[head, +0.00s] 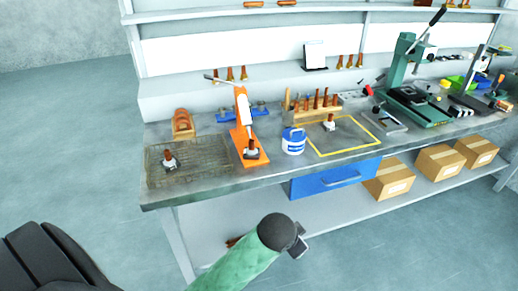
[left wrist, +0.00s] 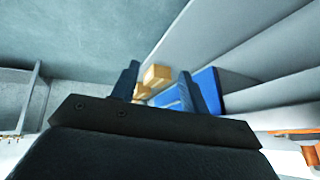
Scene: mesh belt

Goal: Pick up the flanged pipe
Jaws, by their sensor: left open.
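What looks like the flanged pipe (head: 169,161), a small upright brown piece with a pale grey base, stands on the dark mesh belt (head: 205,172) at the bench's left end. Similar pieces stand on the orange stand (head: 251,152) and in the yellow-outlined square (head: 329,123), so I cannot be sure which is meant. My left gripper (head: 300,243) is in front of and below the bench edge, well apart from these pieces. In the left wrist view its two fingers (left wrist: 157,72) are spread with nothing held between them. My right gripper is not in view.
A white-and-blue tub (head: 293,141) stands right of the orange press (head: 241,118). A wooden rack (head: 315,113) and green press (head: 405,85) stand farther right. A blue drawer (head: 335,178) and cardboard boxes (head: 390,180) are under the worktop. The floor left of the bench is clear.

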